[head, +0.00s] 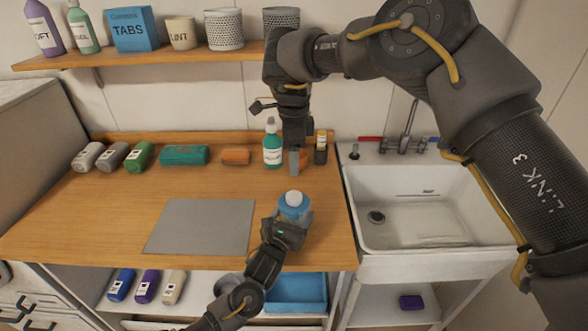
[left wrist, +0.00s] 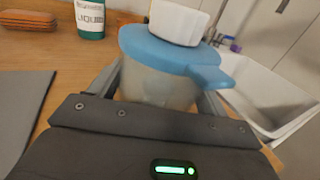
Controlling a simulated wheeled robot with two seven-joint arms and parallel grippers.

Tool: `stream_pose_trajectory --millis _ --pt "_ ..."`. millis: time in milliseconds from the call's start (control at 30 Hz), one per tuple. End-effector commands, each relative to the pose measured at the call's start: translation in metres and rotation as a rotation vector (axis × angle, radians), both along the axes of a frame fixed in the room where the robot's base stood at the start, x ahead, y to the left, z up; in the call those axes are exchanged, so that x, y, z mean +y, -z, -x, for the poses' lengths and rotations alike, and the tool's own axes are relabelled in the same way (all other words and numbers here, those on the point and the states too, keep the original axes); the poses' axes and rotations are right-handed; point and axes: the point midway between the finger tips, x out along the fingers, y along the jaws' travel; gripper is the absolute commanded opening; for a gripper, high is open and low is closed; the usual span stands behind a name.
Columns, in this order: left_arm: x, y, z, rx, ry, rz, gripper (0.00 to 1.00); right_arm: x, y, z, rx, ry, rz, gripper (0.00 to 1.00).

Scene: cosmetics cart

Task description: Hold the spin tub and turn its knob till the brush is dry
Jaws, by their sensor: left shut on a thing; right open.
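The spin tub (head: 293,207) stands on the wooden counter right of the grey mat. It has a translucent body, a blue lid (left wrist: 170,52) with a side tab and a white knob (head: 294,198) on top. My left gripper (head: 290,226) is shut on the tub's body from the front, and in the left wrist view its fingers (left wrist: 160,92) flank the body below the lid. My right gripper (head: 295,165) is open and empty, pointing down above and behind the tub, apart from the knob. I cannot see a brush; the tub's inside is unclear.
A grey mat (head: 202,226) lies left of the tub. A teal bottle (head: 272,150) and a small dark bottle (head: 321,150) stand behind, near my right gripper. A white sink (head: 400,180) is to the right. A shelf (head: 150,57) with containers hangs above.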

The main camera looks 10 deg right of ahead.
Motion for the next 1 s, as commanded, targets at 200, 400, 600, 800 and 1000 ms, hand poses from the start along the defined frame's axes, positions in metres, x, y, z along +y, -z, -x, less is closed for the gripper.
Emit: stream_pose_trajectory --millis 200,400,600,800,1000 --pt "0.000 0.000 0.000 -0.001 -0.001 0.000 0.79 0.000 0.000 0.000 0.000 0.000 0.000 0.61" --pt "0.000 0.000 0.000 -0.001 -0.001 0.000 1.00 0.000 0.000 0.000 0.000 0.000 0.000 0.61" --pt "0.001 0.000 0.001 0.000 0.000 0.000 1.00 0.000 0.000 0.000 0.000 0.000 0.000 0.61" --pt "0.011 0.001 0.020 0.000 0.001 -0.001 1.00 0.000 0.000 0.000 0.000 0.000 0.000 0.61" --pt "0.032 0.001 0.058 0.003 0.002 0.001 1.00 0.000 0.000 0.000 0.000 0.000 0.000 0.61"
